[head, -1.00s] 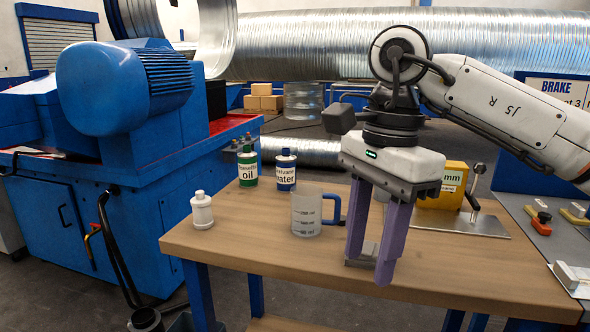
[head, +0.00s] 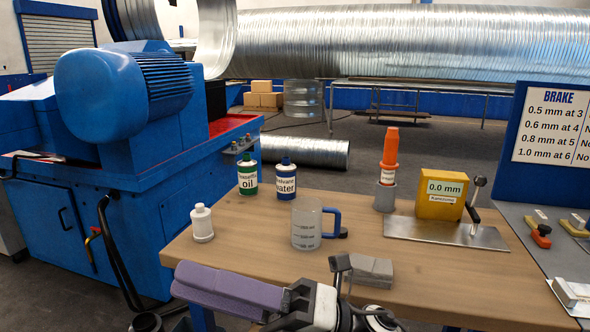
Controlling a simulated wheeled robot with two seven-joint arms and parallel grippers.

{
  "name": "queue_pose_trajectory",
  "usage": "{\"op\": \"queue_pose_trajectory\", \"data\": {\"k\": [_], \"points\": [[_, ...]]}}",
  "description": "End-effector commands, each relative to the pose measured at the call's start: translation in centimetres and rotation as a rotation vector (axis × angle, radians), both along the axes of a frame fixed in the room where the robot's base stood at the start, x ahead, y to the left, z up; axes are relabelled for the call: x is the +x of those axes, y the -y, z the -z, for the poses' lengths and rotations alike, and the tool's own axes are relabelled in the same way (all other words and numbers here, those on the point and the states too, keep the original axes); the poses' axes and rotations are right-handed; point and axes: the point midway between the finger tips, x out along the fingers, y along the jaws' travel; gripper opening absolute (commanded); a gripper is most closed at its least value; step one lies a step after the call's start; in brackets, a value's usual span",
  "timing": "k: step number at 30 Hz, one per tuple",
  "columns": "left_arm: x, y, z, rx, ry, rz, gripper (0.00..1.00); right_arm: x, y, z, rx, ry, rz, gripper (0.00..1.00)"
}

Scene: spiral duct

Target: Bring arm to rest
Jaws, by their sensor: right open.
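My right gripper (head: 182,282) lies low at the bottom of the head view, near the front edge of the wooden table (head: 450,265). Its purple-grey fingers point left, seen nearly edge-on, and hold nothing that I can see. The gripper is open. The rest of my right arm leaves the picture at the bottom. My left gripper is not in view.
On the table stand a white bottle (head: 202,223), green oil bottle (head: 247,174), blue water bottle (head: 286,179), measuring jug (head: 306,226), orange-capped tube (head: 388,160), yellow gauge (head: 441,195) and grey block (head: 362,270). A blue machine (head: 130,150) stands left.

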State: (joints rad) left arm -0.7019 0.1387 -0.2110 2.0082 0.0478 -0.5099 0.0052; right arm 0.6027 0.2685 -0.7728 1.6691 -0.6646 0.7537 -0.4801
Motion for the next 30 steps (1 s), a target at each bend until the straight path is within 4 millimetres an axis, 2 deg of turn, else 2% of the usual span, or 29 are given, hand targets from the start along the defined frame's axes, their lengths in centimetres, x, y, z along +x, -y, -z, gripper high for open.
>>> {"op": "queue_pose_trajectory", "data": {"k": [2, 5, 8, 11, 12, 14, 16, 18, 21, 24, 27, 30], "points": [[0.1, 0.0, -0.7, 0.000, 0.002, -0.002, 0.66, 2.5, 1.8, 0.9, 0.102, -0.261, 0.092, 0.41], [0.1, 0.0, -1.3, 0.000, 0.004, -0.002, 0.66, 5.7, 4.9, 4.0, 0.219, -0.588, 0.210, 0.41], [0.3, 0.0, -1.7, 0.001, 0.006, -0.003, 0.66, 7.9, 8.7, 9.1, 0.327, -0.918, 0.329, 0.41], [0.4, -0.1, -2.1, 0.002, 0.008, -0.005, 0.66, 8.3, 12.8, 15.6, 0.427, -1.240, 0.448, 0.41], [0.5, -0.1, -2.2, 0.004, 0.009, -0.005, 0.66, 7.9, 14.3, 18.3, 0.462, -1.357, 0.494, 0.41], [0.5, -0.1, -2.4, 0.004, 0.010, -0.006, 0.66, 6.8, 16.4, 22.3, 0.512, -1.525, 0.561, 0.41], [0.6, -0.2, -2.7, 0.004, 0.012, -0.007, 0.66, 4.7, 18.6, 26.7, 0.568, -1.709, 0.635, 0.41], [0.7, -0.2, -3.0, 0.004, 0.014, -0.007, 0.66, 2.0, 20.7, 30.9, 0.620, -1.883, 0.711, 0.41], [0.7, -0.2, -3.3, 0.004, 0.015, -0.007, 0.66, -2.5, 23.1, 35.7, 0.684, -2.095, 0.809, 0.41], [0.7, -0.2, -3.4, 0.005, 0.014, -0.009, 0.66, -6.7, 24.8, 39.1, 0.736, -2.258, 0.890, 0.41], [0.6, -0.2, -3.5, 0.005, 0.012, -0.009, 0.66, -9.9, 25.9, 41.1, 0.770, -2.365, 0.948, 0.41], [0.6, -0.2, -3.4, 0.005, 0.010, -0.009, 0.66, -11.6, 26.4, 42.1, 0.788, -2.421, 0.978, 0.41]]}}
